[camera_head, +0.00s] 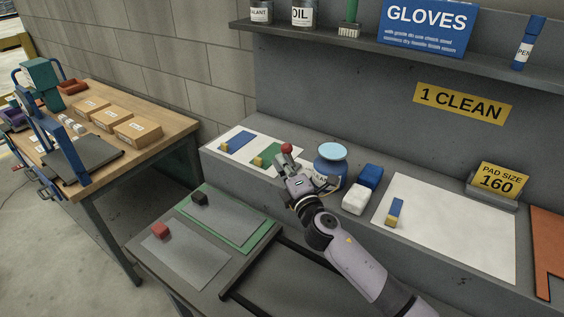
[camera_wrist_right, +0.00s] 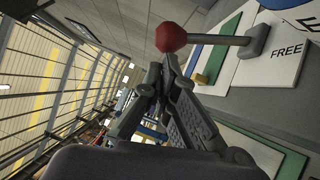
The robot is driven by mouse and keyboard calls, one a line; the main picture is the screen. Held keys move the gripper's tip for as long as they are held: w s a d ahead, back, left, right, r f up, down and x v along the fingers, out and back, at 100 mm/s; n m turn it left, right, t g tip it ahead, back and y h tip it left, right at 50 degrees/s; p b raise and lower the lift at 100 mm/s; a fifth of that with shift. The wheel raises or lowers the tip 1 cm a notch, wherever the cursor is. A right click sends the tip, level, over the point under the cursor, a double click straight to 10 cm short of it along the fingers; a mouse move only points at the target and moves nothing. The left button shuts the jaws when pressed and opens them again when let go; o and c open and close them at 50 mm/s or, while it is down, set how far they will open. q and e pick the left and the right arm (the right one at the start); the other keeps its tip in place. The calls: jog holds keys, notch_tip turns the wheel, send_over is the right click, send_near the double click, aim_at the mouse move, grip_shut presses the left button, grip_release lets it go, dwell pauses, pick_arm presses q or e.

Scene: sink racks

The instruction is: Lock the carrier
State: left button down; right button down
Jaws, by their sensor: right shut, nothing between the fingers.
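A lever with a red ball knob (camera_wrist_right: 171,37) has a grey arm (camera_wrist_right: 215,40) that runs to a pivot on a pale plate (camera_wrist_right: 285,50) marked "FREE". The red knob (camera_head: 287,148) also shows in the head view, just beyond my right gripper (camera_head: 285,166). In the right wrist view my right gripper (camera_wrist_right: 167,66) is shut and empty, its tips close to the knob. I cannot tell whether they touch it. A white board (camera_head: 225,148) with a blue pad (camera_head: 238,141) and a green pad (camera_head: 268,155) lies beside the gripper. My left gripper is out of view.
A blue jar (camera_head: 330,164), a blue-and-white block (camera_head: 355,199) and a white sheet (camera_head: 450,225) stand or lie right of my gripper. A lower shelf holds a green-edged plate (camera_head: 258,238) and a grey plate (camera_head: 190,265). A wooden bench (camera_head: 165,135) is at left.

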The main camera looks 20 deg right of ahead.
aim_at(287, 152)
jog(key=d+r+p, duration=0.1)
jog(key=p, duration=0.1)
jog(key=w+r+m+p, duration=0.1)
jog(key=shift+w+d+r+g+p, duration=0.15)
jog(key=shift+d+g+p, duration=0.15)
jog(key=shift+d+p, duration=0.05)
jog(key=shift+w+d+r, duration=0.25)
jog(key=shift+w+d, duration=0.2)
jog(key=shift+d, duration=0.15)
jog(key=shift+w+d+r, duration=0.3)
jog(key=shift+w+d, duration=0.2)
jog(key=shift+d, duration=0.1)
jog(key=shift+w+d+r, duration=0.25)
jog(key=shift+w+d, duration=0.2)
jog(key=shift+d, duration=0.15)
jog(key=shift+p, duration=0.35)
